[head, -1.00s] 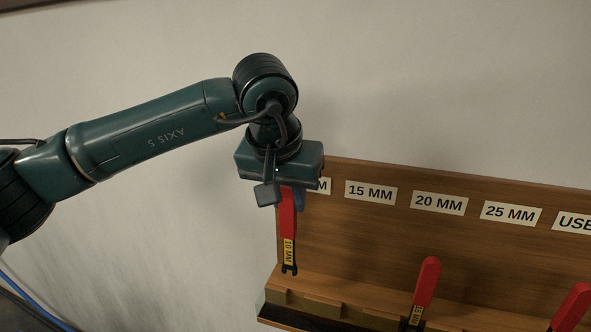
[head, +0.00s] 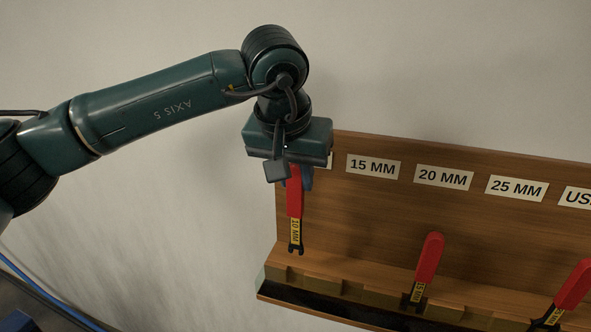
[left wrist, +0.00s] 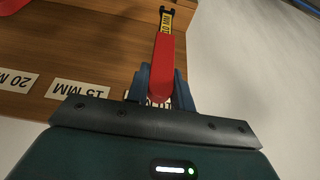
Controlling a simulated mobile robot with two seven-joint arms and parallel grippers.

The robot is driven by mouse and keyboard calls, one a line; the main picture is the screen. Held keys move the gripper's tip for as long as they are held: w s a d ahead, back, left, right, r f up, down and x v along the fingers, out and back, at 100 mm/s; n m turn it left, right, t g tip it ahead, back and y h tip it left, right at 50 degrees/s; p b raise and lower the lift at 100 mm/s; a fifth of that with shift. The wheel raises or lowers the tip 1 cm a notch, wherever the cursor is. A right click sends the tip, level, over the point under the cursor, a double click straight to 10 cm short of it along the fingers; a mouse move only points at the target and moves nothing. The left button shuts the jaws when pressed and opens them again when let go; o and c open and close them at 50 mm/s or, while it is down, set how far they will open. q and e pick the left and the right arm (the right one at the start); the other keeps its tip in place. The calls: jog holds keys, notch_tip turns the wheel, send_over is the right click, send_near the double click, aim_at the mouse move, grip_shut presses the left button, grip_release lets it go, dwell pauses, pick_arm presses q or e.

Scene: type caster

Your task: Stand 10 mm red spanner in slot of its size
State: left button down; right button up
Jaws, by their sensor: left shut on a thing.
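The red spanner (head: 294,203) with a yellow 10 MM label hangs head down from my left gripper (head: 293,178), roughly upright. The gripper's blue fingers are shut on its red handle, which also shows in the left wrist view (left wrist: 162,68). Its dark open jaw end is above the ledge of the wooden rack (head: 345,225), near the rack's left end, apparently clear of it. The label at the rack's left end is almost wholly hidden behind my gripper. The slot below the spanner is hard to make out. My right gripper is not in view.
Size labels for 15 MM (head: 373,167), 20 MM (head: 444,177) and 25 MM (head: 516,188) run along the backboard. A red spanner (head: 428,260) stands in the ledge, and another (head: 573,287) leans at the right edge. The ledge between the held spanner and the standing one looks empty.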

aim_at(294, 211)
pick_arm(q)
jog(key=shift+f+b, duration=0.3)
jog(key=shift+f, duration=0.8)
jog(key=shift+f+b, duration=0.45)
jog(key=shift+b, duration=0.1)
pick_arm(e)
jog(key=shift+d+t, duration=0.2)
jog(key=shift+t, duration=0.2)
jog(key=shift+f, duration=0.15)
